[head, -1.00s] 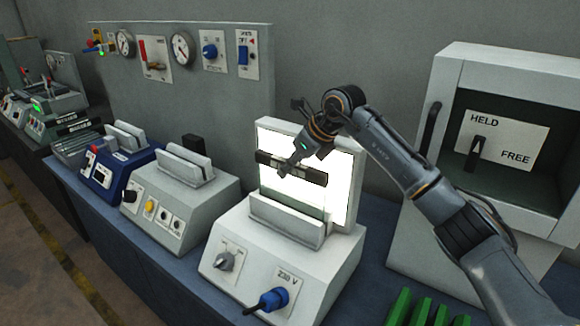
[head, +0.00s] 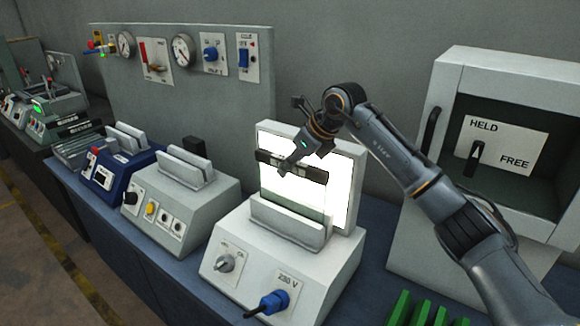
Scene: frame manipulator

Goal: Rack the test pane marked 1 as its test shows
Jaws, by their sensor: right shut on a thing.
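A clear pane with a dark top strip (head: 312,174) stands upright in the slot of a white test device (head: 288,250), in front of its brightly lit panel (head: 340,190). My right gripper (head: 284,171) is shut on the pane's dark top edge. I cannot read a number on the pane. My left gripper is not in view. Green rack parts (head: 420,310) show at the bottom right edge.
A cabinet (head: 490,80) with a HELD/FREE lever (head: 474,156) stands at the right. A grey slotted device (head: 180,200) and a blue one (head: 115,175) stand to the left. A panel with gauges (head: 183,50) and switches stands behind.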

